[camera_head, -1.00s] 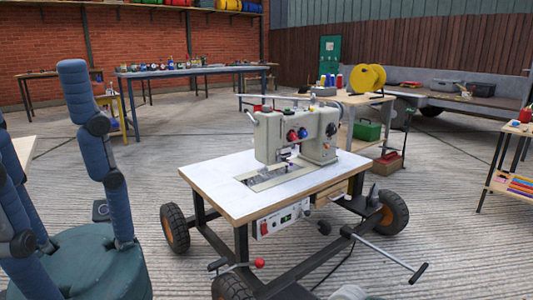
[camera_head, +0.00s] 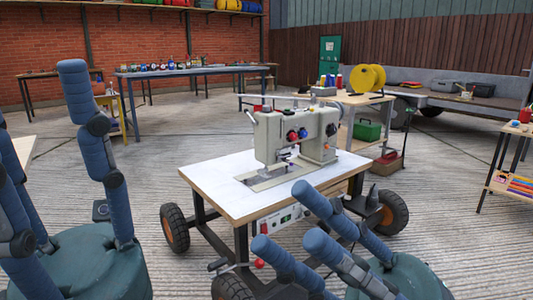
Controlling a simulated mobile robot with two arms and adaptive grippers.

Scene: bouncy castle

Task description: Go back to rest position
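My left gripper (camera_head: 38,100) is at the left edge, with blue padded fingers rising from a teal palm. Its fingers stand wide apart, with nothing between them. My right gripper (camera_head: 290,219) is at the bottom, right of centre, its blue fingers pointing up and left from a teal palm. Its fingers are spread and empty. It appears in front of the sewing machine cart (camera_head: 222,190) and hides part of the cart's front legs and control box. I cannot tell whether it touches the cart.
A grey sewing machine (camera_head: 285,135) stands on the cart's white top. A wooden table with a yellow spool (camera_head: 362,78) is behind it. A blue-framed workbench (camera_head: 190,70) stands at the back. A shelf unit (camera_head: 508,186) is at the right edge. Concrete floor lies open between them.

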